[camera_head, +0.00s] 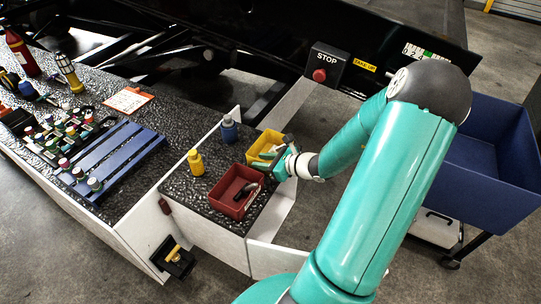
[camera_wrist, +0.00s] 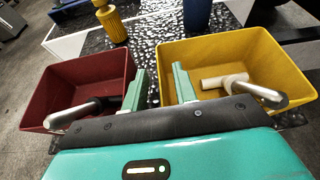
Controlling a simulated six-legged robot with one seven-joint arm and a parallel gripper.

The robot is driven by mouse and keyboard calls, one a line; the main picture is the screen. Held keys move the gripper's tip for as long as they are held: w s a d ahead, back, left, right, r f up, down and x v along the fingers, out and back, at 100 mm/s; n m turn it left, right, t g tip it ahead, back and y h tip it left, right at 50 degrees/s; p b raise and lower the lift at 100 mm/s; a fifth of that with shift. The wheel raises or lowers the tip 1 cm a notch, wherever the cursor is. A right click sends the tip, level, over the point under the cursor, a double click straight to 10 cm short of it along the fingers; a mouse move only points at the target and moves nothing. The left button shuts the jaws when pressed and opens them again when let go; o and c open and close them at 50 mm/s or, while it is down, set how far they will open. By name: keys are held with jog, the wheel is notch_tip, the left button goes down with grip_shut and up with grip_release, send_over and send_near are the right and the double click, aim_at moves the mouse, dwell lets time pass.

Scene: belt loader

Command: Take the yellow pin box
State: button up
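The yellow pin box (camera_head: 264,141) stands at the right side of the dark speckled bench end. In the wrist view the yellow box (camera_wrist: 235,48) is on the right, open-topped, with a white cylinder and a silver rod inside. My gripper (camera_head: 268,163) is at the near side of the box, partly covering it. In the wrist view my gripper (camera_wrist: 158,88) has its two green fingers apart with speckled surface between them. The right finger overlaps the yellow box's left wall; I cannot tell if it touches.
A red box (camera_head: 229,189) holding a dark and silver part stands close beside the yellow one. A yellow bottle (camera_head: 196,162) and a blue bottle (camera_head: 229,130) stand behind. A black STOP box (camera_head: 327,66) and a blue bin (camera_head: 490,150) lie beyond the arm.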

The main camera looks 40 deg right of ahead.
jog(key=shift+x, duration=0.9)
grip_shut()
jog(key=shift+r, duration=0.1)
